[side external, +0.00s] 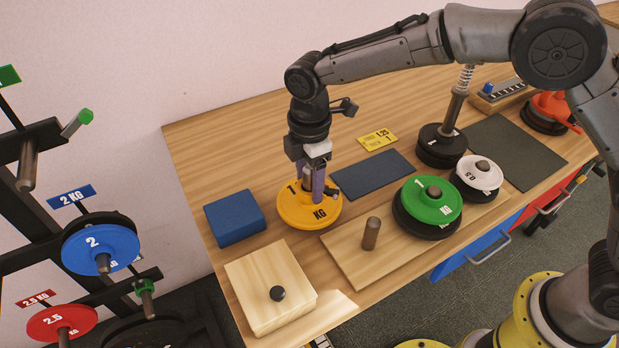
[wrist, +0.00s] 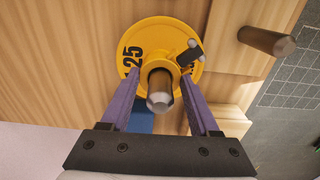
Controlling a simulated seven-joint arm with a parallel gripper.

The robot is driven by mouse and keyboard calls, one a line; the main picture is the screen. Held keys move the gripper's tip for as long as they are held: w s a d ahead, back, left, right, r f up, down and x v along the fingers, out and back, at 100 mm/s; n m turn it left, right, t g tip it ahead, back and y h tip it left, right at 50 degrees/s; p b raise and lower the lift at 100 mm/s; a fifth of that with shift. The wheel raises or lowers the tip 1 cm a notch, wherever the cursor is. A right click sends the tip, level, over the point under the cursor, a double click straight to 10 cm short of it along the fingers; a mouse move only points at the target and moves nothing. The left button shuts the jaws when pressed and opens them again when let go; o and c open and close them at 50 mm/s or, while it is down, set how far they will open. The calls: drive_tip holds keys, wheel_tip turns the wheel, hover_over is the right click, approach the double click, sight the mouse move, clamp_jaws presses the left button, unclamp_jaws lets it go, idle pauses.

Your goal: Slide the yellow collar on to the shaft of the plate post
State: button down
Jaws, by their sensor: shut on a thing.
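My gripper (side external: 312,190) points down over the yellow plate (side external: 296,213), which lies on the bench. In the wrist view the purple fingers (wrist: 158,76) are on either side of the yellow collar (wrist: 158,63), shut on it. The collar has a dark lever with pale ends. The plate post's brown shaft (wrist: 161,84), with a pale tip, sticks up between the fingers and appears to pass through the collar. The yellow plate (wrist: 136,36) lies behind, around the same shaft. In the side view my fingers hide the shaft; any gap between collar and plate cannot be told.
A blue block (side external: 234,218) sits close left of the plate. A wooden board with a bare peg (side external: 371,234) and a green plate (side external: 427,199) lies to the right. A wooden box (side external: 268,285) with a black knob is in front. A dark mat (side external: 374,173) lies behind.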

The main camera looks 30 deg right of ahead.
drive_tip(key=shift+f, duration=0.15)
drive_tip(key=shift+c, duration=0.2)
unclamp_jaws()
wheel_tip(320, 180, up, 14)
drive_tip(key=shift+f, duration=0.1)
idle(0.4)
